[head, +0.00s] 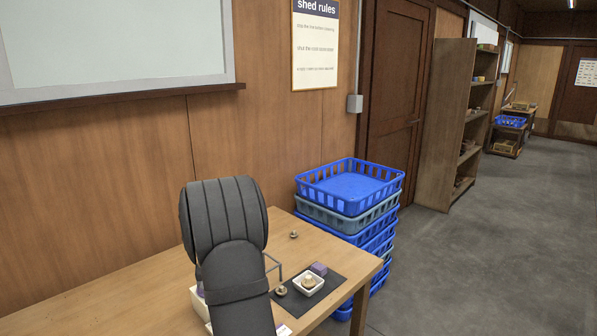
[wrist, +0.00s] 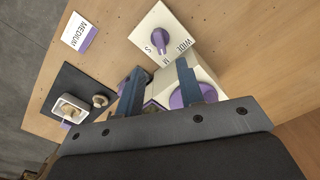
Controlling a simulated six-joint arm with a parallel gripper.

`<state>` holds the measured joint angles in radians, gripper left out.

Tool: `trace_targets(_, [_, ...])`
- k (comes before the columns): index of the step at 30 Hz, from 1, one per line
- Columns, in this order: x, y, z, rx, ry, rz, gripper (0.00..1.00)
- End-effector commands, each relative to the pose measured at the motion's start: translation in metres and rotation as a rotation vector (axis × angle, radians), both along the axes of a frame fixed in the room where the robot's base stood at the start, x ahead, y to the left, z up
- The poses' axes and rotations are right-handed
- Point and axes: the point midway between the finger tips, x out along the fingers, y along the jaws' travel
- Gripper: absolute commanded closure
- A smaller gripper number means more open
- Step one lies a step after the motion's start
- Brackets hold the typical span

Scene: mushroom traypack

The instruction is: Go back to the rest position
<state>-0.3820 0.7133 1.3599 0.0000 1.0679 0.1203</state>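In the wrist view, my gripper (wrist: 161,82) has its two blue fingers apart with nothing held between them. It is over the table, above a cream box with a purple disc (wrist: 190,96). A white tray (wrist: 60,115) with a mushroom in it sits on a dark mat (wrist: 72,80), left of the fingers. A loose mushroom (wrist: 100,101) lies beside the tray. In the head view, my dark arm hides the gripper. The tray (head: 308,291) and loose mushroom (head: 281,291) show right of the arm, with a purple block (head: 318,268) behind.
Another mushroom (head: 293,234) lies farther back on the table (head: 120,290). A dial plate with a purple knob (wrist: 163,32) and a MEDIUM card (wrist: 80,31) lie ahead of the fingers. Stacked blue and grey crates (head: 350,188) stand beyond the table's right end, near the wall.

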Motion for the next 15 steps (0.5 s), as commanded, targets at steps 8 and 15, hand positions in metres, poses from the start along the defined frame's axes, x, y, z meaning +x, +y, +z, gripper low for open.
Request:
trace_targets(8, [-0.001,0.0,-0.058,-0.001,0.004,0.0,0.65])
trace_targets(15, [0.0,0.0,-0.093,0.0,0.0,0.044,0.65])
